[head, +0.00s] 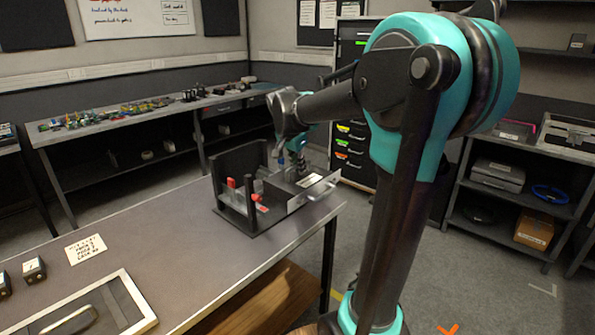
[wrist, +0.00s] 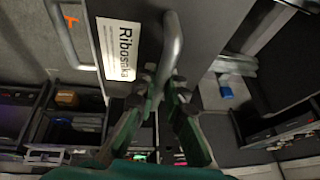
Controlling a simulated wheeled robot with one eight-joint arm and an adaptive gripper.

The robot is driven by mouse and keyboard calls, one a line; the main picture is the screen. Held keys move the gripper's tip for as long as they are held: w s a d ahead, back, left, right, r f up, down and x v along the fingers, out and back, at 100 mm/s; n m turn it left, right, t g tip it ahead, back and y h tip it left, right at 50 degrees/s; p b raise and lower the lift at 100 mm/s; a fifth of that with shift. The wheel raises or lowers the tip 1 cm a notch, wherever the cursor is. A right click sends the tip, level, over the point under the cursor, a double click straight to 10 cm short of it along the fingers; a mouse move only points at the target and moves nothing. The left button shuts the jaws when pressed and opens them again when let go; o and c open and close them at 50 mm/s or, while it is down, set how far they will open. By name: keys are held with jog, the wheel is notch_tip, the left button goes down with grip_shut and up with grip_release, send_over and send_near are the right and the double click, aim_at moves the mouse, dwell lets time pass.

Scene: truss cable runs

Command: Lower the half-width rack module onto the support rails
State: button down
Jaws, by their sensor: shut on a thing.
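The half-width rack module shows in the head view as a grey front panel (head: 313,189) with a white label, at the right side of the black rack frame (head: 240,222) on the table. My gripper (head: 296,170) is above and behind this panel. In the wrist view, my gripper (wrist: 168,82) has its green fingers closed around a grey bar handle (wrist: 174,42). A second bar handle (wrist: 66,38) lies further left. The support rails are not clearly visible, and I cannot tell whether the module touches them.
Red-capped parts (head: 231,183) stand within the frame's left side. A written card (head: 86,249), small black blocks (head: 34,270) and a framed tray (head: 130,296) lie on the nearer tabletop. The table between card and frame is clear. A back bench (head: 190,103) holds small parts.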

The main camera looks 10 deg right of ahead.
jog(key=shift+w, duration=0.55)
jog(key=shift+f, duration=3.8)
jog(key=w+a, duration=0.6)
jog(key=w, duration=0.2)
jog(key=shift+w+f, duration=0.15)
jog(key=shift+w, duration=0.1)
jog(key=shift+s+f, duration=0.1)
jog(key=shift+f, duration=0.1)
jog(key=c, duration=1.5)
grip_release()
jog(key=shift+a, duration=0.1)
